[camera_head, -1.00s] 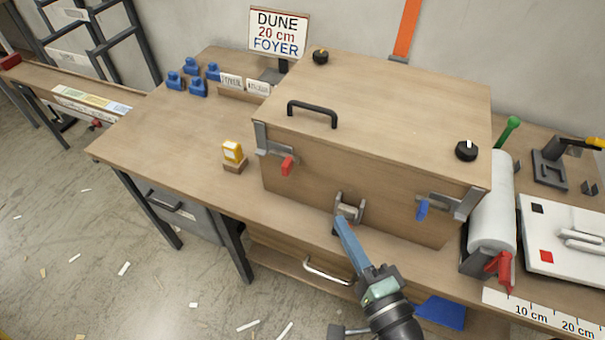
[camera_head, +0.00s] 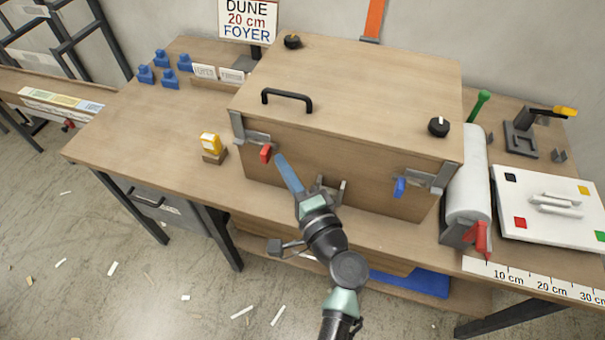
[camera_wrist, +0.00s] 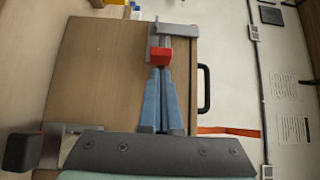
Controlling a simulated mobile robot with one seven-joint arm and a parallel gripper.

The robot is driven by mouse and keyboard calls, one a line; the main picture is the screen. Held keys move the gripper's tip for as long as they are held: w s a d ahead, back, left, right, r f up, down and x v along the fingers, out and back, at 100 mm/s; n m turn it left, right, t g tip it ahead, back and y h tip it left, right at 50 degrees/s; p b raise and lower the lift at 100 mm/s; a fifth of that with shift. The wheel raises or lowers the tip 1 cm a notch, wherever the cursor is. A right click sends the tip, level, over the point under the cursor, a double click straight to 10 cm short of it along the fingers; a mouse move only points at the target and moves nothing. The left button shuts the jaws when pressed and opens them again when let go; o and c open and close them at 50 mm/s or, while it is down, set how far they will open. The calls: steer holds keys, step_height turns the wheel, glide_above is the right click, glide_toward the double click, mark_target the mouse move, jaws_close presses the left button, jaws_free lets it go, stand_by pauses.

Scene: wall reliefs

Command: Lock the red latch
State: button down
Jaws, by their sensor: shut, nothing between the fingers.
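The red latch (camera_head: 265,153) sits on a grey metal bracket at the upper left of the wooden box's front face. Its red handle (camera_wrist: 161,54) also shows in the wrist view, straight ahead of the fingertips. My gripper (camera_head: 281,158) is shut and empty, its blue fingers pointing up and left with the tips just right of the red handle. In the wrist view the closed fingers (camera_wrist: 161,72) end right by the red handle; I cannot tell if they touch it. The wooden box (camera_head: 340,170) has its lid down.
A blue latch (camera_head: 399,187) is at the box's right front. A black lid handle (camera_head: 287,97) and a black knob (camera_head: 438,126) are on top. A yellow item (camera_head: 211,145) stands left of the box. A white roll (camera_head: 466,180) stands to the right.

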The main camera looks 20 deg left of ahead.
mark_target(249, 143)
steer(key=shift+a, duration=0.5)
steer(key=shift+a+b, duration=0.35)
steer(key=shift+a, duration=1.65)
